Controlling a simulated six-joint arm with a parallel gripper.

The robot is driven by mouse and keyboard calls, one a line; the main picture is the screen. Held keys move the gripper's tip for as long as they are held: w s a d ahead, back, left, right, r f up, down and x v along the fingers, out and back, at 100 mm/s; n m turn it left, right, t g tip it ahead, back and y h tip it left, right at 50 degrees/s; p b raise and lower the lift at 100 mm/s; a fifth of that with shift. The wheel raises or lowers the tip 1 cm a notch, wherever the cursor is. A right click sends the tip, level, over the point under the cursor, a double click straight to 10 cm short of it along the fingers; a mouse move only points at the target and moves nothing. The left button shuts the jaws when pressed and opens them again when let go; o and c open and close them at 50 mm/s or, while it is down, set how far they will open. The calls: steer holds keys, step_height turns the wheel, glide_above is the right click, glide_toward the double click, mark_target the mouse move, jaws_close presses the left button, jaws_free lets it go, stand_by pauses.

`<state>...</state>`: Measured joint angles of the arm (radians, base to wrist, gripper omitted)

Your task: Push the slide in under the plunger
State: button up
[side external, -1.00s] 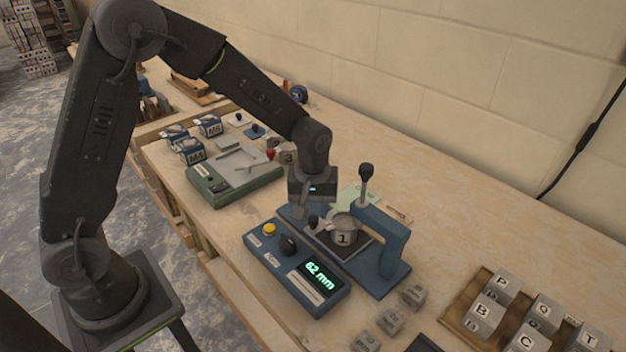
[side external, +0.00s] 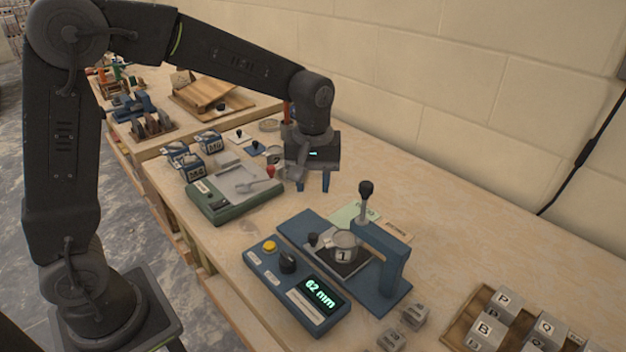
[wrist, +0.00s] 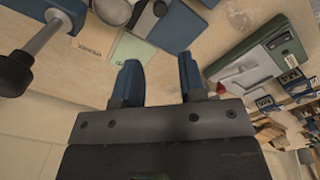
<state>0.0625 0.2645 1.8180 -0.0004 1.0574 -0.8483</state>
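The blue press stand (side external: 392,275) carries a dark slide plate (side external: 352,266) with a small black knob (side external: 313,239) at its left end. A grey metal cup marked 1 (side external: 343,254) sits on the slide, close beside the blue arch. The plunger (side external: 365,209), a metal rod with a black ball on top, stands up through the arch. I cannot tell whether the cup is exactly below it. My gripper (side external: 312,184) is open and empty, behind and left of the stand, apart from the slide. Its two blue fingers (wrist: 158,72) also show spread in the wrist view.
A green-based tray (side external: 235,190) lies to the left of my gripper. Lettered blocks (side external: 488,330) fill a wooden tray at right. The bench by the wall is clear.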

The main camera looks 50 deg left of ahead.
mark_target(313, 235)
steer(key=shift+o, duration=0.7)
steer(key=shift+w+a+f, duration=0.1)
steer(key=shift+w+a, duration=0.15)
steer(key=shift+o, duration=0.2)
steer(key=w+a+g+h, duration=0.1)
steer(key=w+a+f+g+h, duration=0.1)
steer(key=w+a+g+h, duration=0.1)
steer(key=shift+w+a, duration=0.2)
steer(key=x, duration=1.3)
steer(key=shift+s+d+f, duration=0.2)
steer(key=shift+f, duration=0.15)
jaws_close()
